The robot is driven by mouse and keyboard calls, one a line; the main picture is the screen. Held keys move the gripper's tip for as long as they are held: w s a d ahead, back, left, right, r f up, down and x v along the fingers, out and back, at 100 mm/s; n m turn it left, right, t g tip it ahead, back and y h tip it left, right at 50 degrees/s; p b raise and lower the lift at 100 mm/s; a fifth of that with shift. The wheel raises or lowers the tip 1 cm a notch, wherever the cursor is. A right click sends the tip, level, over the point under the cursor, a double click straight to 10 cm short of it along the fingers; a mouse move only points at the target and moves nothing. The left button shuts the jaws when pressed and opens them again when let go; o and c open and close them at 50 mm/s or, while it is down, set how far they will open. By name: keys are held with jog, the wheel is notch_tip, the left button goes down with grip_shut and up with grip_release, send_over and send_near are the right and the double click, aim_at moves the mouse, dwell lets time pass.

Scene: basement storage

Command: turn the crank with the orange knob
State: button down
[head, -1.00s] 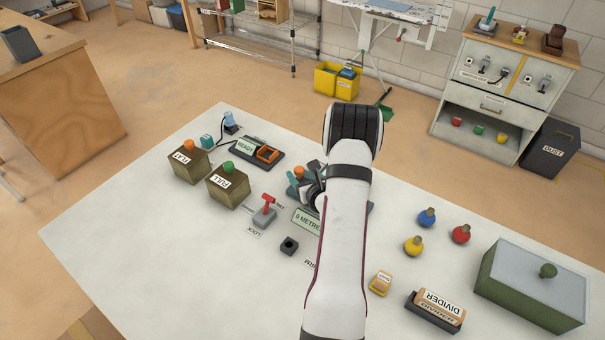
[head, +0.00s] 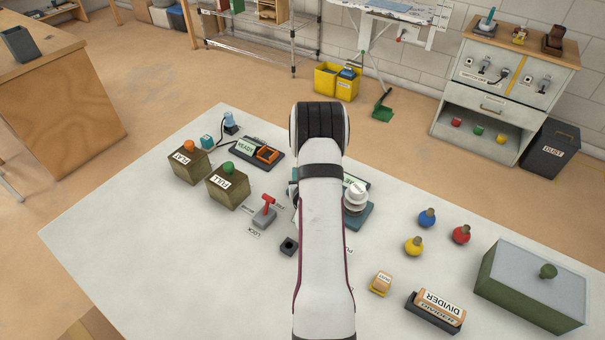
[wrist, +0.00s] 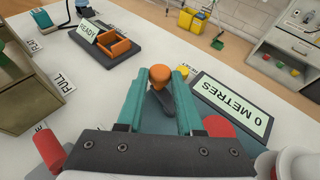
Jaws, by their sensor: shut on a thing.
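The orange knob (wrist: 160,74) tops a dark crank arm (wrist: 160,101) in the wrist view. My gripper (wrist: 158,82) is shut on the orange knob, with its teal fingers on either side. Beside it lies the display panel reading "0 METRES" (wrist: 234,106).
Boxes with an orange button (head: 189,146) and a green button (head: 228,168) stand farther left. Bulb-like pieces and a green box (head: 530,285) lie right.

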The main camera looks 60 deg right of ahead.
jog(key=c, duration=0.5)
grip_release()
jog(key=shift+c, duration=0.2)
jog(key=v, duration=1.2)
jog(key=shift+r, duration=0.1)
